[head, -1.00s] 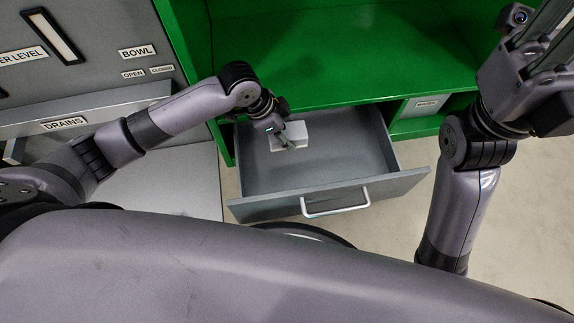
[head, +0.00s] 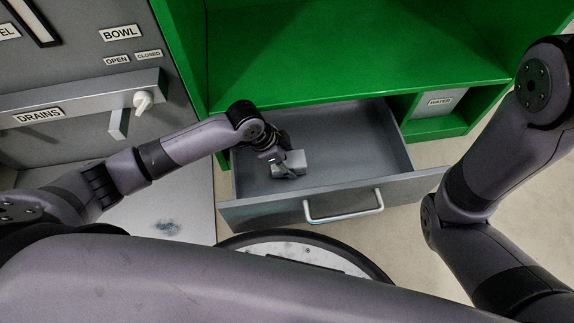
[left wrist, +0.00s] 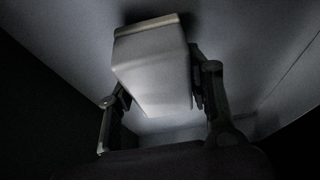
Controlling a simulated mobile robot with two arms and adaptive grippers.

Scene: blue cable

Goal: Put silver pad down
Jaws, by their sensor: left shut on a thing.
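The silver pad (head: 291,162) is a pale grey block inside the open grey drawer. My left gripper (head: 284,166) is shut on it, within the drawer. In the left wrist view the pad (left wrist: 155,70) sits between the two fingers of my left gripper (left wrist: 158,92). I cannot tell whether the pad touches the drawer floor. My right arm shows at the right of the head view, but its gripper is out of the picture.
The open drawer (head: 345,150) has a handle (head: 343,205) on its front and bare floor to the right of the pad. A green cabinet (head: 350,50) stands behind it. A grey panel with a white knob (head: 143,101) is at the left.

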